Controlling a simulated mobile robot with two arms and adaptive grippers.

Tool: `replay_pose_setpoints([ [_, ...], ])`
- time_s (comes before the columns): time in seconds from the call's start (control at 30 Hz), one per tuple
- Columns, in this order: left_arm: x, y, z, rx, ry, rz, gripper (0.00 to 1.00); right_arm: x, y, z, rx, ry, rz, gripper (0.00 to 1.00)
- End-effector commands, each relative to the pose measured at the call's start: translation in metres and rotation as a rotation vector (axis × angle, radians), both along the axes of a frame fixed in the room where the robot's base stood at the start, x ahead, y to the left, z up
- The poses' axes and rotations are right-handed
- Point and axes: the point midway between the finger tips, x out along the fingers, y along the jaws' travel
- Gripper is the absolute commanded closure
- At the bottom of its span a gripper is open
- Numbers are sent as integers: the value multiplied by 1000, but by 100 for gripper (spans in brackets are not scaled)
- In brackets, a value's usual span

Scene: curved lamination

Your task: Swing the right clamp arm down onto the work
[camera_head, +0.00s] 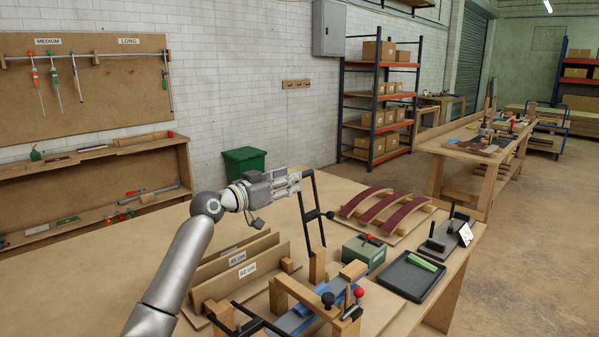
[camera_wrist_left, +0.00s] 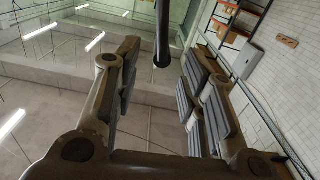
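A black clamp arm (camera_head: 313,212) stands raised, a bar frame with a short crosspiece, behind the wooden fixture (camera_head: 300,291). A blue strip of work (camera_head: 291,322) lies in the fixture, partly hidden by wood blocks. My left gripper (camera_head: 297,182) is at the upper end of the raised arm, very close to it; contact cannot be told. In the left wrist view its fingers (camera_wrist_left: 165,90) stand apart, with a dark round-ended rod (camera_wrist_left: 162,38) showing between them, not visibly pinched. Another black bar frame (camera_head: 247,319) lies low at the fixture's near left. My right gripper is not in view.
Upright boards with length labels (camera_head: 236,271) stand left of the fixture. A green box (camera_head: 364,252), a black tray (camera_head: 409,277) and a rack of curved dark-red strips (camera_head: 384,208) are at the right. The bench top (camera_head: 130,275) at left is clear.

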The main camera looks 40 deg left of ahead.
Motion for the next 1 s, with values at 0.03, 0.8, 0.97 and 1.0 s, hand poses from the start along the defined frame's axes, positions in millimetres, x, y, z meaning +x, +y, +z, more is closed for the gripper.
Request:
replay_pose_setpoints([
  [0.03, 9, 0, 4, -4, -3, 1, 62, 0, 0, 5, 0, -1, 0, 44],
  [0.8, 50, -4, 0, 0, -1, 1, 72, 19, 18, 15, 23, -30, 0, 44],
  [0.97, 49, -4, 0, 0, -1, 1, 93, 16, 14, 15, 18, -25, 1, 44],
  [1.0, 49, -4, 0, 0, -1, 1, 98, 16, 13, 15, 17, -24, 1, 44],
])
